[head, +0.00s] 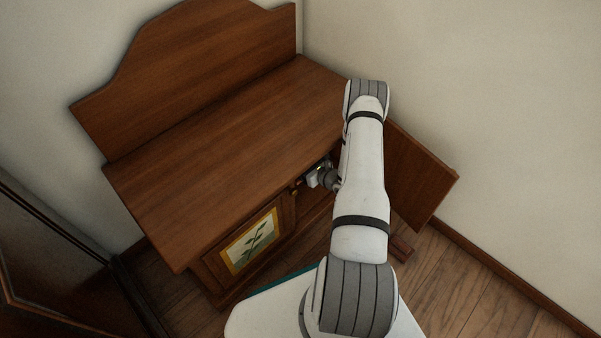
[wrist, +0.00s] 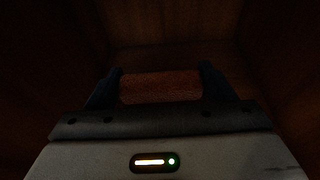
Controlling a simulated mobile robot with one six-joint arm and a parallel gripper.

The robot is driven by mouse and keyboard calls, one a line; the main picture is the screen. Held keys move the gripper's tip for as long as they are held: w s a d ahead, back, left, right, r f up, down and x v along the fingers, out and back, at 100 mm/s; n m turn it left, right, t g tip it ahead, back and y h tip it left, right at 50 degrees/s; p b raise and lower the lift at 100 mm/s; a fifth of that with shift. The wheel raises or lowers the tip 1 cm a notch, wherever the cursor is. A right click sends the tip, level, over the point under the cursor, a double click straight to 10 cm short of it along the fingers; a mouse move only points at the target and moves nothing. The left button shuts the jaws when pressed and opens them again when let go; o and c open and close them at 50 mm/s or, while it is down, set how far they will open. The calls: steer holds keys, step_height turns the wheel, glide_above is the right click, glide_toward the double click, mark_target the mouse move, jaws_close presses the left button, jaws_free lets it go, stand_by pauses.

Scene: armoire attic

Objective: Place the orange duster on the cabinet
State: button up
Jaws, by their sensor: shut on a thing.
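The wooden cabinet (head: 220,130) stands against the wall, with a bare flat top and a raised back panel. My gripper reaches into its open right compartment; in the head view only its wrist end shows at the opening. In the wrist view, my gripper (wrist: 160,88) is shut on a dim orange-brown thing, seemingly the orange duster (wrist: 160,87), which spans the gap between the two dark fingers. The compartment's dark walls surround it. The duster is hidden in the head view. I cannot tell whether it touches the compartment floor.
The right cabinet door (head: 420,178) is swung open beside my arm. The left door (head: 252,240), with a painted plant panel, looks shut. A small reddish-brown block (head: 401,248) is on the floor by my arm. A dark piece of furniture (head: 50,270) stands at the left.

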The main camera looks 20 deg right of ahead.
step_height(320, 180, down, 8)
steer(key=b, duration=0.3)
steer(key=shift+d, duration=0.1)
steer(key=shift+s, duration=0.1)
steer(key=shift+f, duration=0.2)
steer(key=o, duration=1.1)
steer(key=shift+c, duration=0.2)
steer(key=shift+r, duration=0.25)
steer(key=p+v, duration=0.5)
steer(key=v, duration=0.7)
